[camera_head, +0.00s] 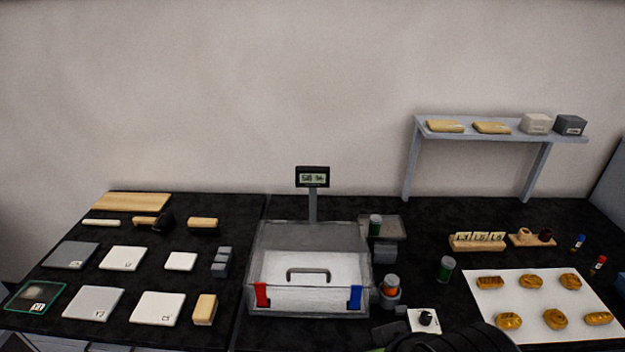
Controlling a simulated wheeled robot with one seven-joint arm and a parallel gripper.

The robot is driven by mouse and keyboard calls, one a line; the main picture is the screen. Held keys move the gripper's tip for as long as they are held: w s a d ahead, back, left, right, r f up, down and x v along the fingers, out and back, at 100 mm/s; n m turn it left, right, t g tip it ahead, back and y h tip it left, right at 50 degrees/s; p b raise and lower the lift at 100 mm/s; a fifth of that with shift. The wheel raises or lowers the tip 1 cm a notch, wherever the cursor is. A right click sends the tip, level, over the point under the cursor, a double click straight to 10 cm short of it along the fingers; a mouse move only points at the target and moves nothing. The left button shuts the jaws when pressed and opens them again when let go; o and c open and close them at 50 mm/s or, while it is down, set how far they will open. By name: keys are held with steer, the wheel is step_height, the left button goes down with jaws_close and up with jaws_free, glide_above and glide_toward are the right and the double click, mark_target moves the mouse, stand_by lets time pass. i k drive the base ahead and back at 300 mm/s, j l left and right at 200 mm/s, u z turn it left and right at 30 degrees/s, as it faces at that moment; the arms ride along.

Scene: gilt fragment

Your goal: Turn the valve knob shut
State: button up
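A small black knob (426,318) stands on a white square plate (423,326) at the front of the dark bench, right of the clear-walled box. It looks like the valve knob, but its turn position is too small to read. A dark rounded part of my arm fills the bottom edge just below and right of the plate. My gripper's fingers do not show, so I cannot tell whether anything touches the knob.
The clear box (310,299) with a handle and red and blue clips stands left of the knob. An orange-topped jar (391,287) and a green jar (446,268) stand nearby. A white sheet (540,307) with several golden pieces lies to the right.

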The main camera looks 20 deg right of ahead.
mark_target(424, 318)
steer(key=l+z, duration=0.1)
steer(key=z, duration=0.95)
